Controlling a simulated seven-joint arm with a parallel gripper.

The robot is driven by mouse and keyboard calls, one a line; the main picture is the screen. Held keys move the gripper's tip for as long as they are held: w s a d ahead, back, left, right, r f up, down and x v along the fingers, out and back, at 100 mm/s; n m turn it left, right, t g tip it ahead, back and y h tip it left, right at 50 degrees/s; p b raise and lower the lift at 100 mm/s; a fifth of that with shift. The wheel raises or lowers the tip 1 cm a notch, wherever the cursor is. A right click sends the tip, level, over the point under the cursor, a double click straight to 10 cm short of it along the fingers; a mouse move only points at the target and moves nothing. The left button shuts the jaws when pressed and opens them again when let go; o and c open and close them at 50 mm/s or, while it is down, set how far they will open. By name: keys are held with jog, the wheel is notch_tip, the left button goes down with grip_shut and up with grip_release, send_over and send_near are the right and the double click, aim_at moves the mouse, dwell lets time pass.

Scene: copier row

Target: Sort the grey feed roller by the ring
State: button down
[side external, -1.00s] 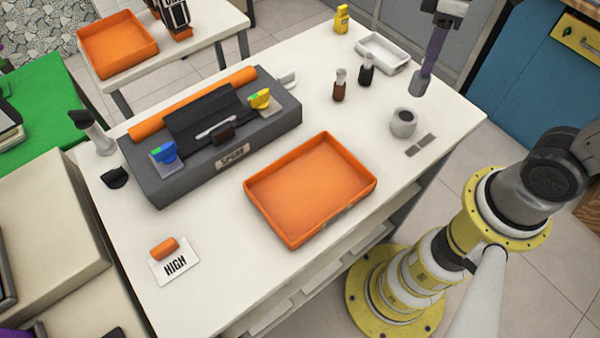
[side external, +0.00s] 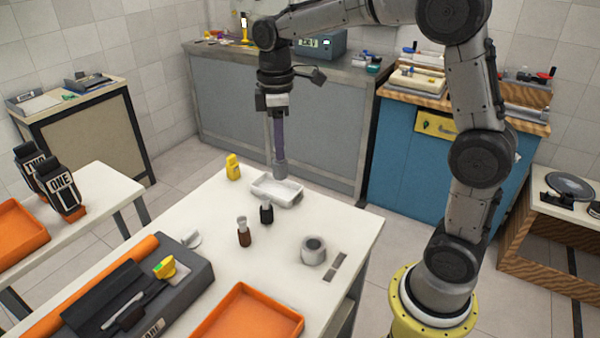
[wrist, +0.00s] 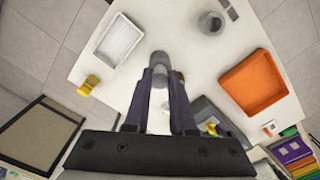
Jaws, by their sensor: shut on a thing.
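My gripper (side external: 280,155) points down with its long purple fingers shut on a small grey cylinder (side external: 281,172), which seems to be the grey feed roller. The roller also shows between the fingertips in the wrist view (wrist: 160,68). I cannot make out a ring on it clearly. In the side view the roller is seen in front of the back rim of a white tray (side external: 260,193); its height above the tray is unclear. In the wrist view the white tray (wrist: 98,52) lies to the left of the roller. An orange tray (side external: 285,319) stands at the front.
A dark grey copier unit (side external: 190,285) is at the front left. The table between the bottles and right edge is mostly clear.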

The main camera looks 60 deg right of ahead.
jog(key=w+d+f+m, duration=0.1)
jog(key=w+d+f, duration=0.2)
jog(key=d, duration=0.5)
jog(key=shift+w+f+m, duration=0.3)
jog(key=shift+w+f, duration=0.05)
jog(key=shift+w, duration=0.3)
jog(key=shift+f, duration=4.45)
jog(key=shift+f, duration=0.25)
jog(key=c, duration=0.7)
grip_release()
